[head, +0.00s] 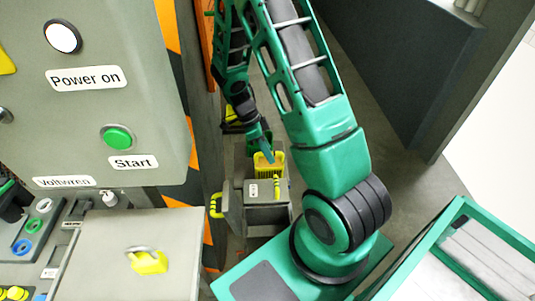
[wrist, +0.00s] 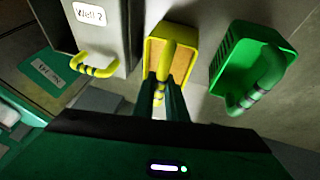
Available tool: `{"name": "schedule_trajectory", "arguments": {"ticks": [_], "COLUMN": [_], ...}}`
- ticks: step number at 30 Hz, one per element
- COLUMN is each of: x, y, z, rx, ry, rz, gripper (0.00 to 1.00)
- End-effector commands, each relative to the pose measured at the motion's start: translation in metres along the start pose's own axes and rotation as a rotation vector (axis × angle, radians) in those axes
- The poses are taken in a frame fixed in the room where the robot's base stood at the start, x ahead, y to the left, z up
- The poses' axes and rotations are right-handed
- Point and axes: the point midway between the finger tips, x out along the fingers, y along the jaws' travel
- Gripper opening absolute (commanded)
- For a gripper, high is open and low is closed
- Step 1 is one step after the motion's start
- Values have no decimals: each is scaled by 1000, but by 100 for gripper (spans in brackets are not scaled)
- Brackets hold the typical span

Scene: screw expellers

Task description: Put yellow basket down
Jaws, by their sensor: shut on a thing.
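The yellow basket (head: 258,168) is in the middle of the head view, just behind or above a grey box. It also shows in the upper middle of the wrist view (wrist: 172,30), with tan material inside. My gripper (head: 267,153) reaches down to it. In the wrist view my gripper's fingers (wrist: 161,88) are shut on the yellow basket's handle, which has dark bands. Whether the basket's underside touches anything is hidden.
A grey box with a yellow handle (head: 262,191) is close to the basket; a box labelled "Well 2" (wrist: 100,25) is left of it in the wrist view. A green basket (wrist: 241,62) is on the right. A control panel (head: 90,110) stands at the left.

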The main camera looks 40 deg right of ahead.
Motion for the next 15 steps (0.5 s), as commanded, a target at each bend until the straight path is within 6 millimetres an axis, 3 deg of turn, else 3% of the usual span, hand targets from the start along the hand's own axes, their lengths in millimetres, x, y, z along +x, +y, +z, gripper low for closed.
{"name": "schedule_trajectory", "arguments": {"ticks": [5,6,8,15], "x": [2,1,1,1], "y": [0,0,0,0], "z": [0,0,0,0], "rx": [0,0,0,0], "ry": [1,0,0,0], "rz": [0,0,0,0], "gripper": [0,19,31,31]}}
